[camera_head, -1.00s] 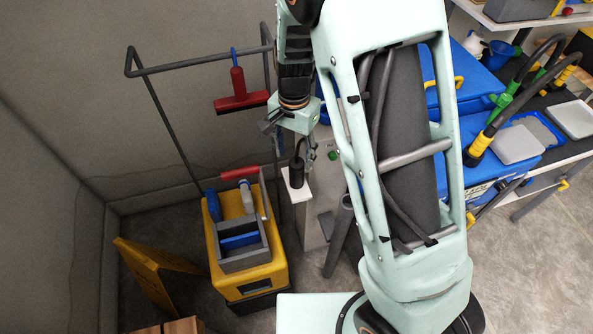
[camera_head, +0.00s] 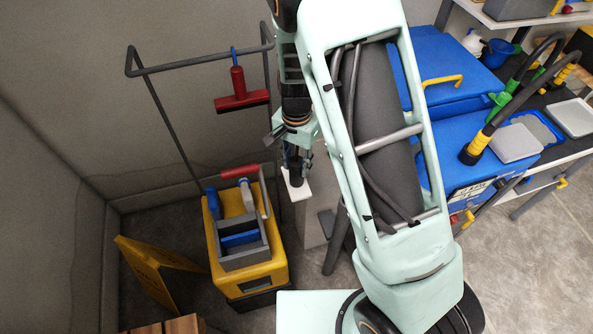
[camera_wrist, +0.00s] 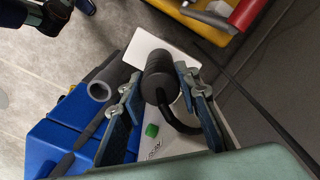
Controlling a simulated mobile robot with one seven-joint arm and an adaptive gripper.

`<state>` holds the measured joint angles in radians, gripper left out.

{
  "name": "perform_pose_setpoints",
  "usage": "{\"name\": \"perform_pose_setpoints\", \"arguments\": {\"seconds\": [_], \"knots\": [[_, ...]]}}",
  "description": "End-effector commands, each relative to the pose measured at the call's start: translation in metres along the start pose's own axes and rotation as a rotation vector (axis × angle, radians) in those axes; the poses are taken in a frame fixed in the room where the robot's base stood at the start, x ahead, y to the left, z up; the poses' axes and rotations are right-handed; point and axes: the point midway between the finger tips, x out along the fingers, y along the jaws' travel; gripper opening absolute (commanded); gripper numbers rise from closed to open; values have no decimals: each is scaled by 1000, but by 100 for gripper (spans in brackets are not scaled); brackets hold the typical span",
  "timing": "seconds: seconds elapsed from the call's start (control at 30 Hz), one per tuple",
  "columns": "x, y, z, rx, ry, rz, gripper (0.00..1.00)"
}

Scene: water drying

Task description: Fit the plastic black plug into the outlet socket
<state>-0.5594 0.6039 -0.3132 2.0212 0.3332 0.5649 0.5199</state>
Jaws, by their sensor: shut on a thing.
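The black plug (camera_wrist: 159,78) is a ribbed dark cylinder with a black cable curving from its end. In the wrist view it sits between the two fingers of my gripper (camera_wrist: 160,73), which is shut on it. In the head view my gripper (camera_head: 297,160) comes down around the plug (camera_head: 296,179), which stands upright over a small white ledge (camera_head: 302,194). The ledge also shows behind the plug in the wrist view (camera_wrist: 146,46). I cannot make out the outlet socket's openings in either view.
A yellow bucket cart (camera_head: 262,277) with a grey caddy (camera_head: 243,259) stands close on the left. Blue bins (camera_head: 455,135) and a table lie to the right. A grey tube (camera_wrist: 99,91) and a green button (camera_wrist: 152,130) are near the fingers.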

Motion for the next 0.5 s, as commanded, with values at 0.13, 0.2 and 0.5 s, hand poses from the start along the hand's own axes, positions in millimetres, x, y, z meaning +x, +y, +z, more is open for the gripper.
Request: {"name": "perform_pose_setpoints", "arguments": {"seconds": [0.13,0.2,0.5], "knots": [[0,0,0,0,0,0,4],[0,0,0,0,0,0,4],[-8,-1,0,-1,1,-2,4]]}}
